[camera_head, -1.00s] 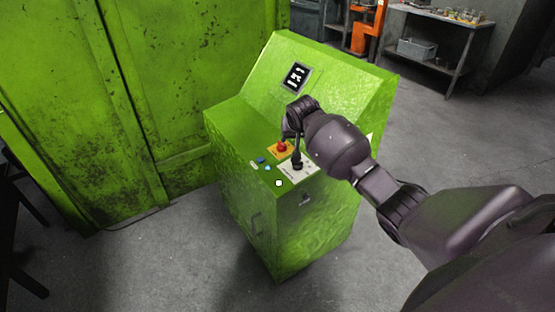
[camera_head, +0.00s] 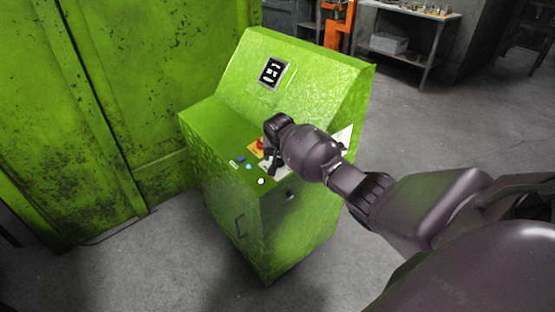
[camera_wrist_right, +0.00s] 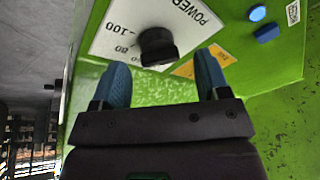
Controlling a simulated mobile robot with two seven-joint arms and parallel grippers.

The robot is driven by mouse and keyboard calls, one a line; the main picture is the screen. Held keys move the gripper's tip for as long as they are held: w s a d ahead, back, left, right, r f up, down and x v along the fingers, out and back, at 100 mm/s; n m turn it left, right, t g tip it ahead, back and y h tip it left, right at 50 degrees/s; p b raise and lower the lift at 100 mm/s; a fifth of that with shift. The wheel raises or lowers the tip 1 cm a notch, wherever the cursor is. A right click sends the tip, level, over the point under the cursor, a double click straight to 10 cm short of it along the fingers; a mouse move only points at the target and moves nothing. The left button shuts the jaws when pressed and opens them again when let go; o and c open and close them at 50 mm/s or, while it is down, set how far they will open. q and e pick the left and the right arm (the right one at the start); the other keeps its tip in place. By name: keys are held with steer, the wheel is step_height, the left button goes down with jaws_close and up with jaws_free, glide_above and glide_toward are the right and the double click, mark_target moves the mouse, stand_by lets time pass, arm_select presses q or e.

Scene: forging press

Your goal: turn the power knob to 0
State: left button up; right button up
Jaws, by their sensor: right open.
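The black power knob (camera_wrist_right: 158,46) sits on a white plate (camera_wrist_right: 112,28) marked POWER, 100, 80 and 60 in the right wrist view. The knob's pointer direction is hard to read. My right gripper (camera_wrist_right: 162,76) is open, its two blue fingers apart, with the knob just beyond the fingertips and roughly between them. I see no contact. My left gripper is not in view.
A red button on an orange plate (camera_head: 256,149) is close beside the gripper. Blue buttons (camera_wrist_right: 266,32) and a white button (camera_head: 261,181) are on the same panel. A small display (camera_head: 273,72) is on the sloped back. Green doors (camera_head: 90,110) stand at left.

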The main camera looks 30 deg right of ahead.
steer(key=shift+w+d+f, duration=0.15)
steer(key=shift+w+f, duration=0.05)
steer(key=shift+f, duration=0.4)
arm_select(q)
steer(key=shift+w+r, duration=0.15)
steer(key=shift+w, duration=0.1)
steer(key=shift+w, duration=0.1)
arm_select(e)
steer(key=shift+c, duration=0.2)
steer(key=c, duration=0.9)
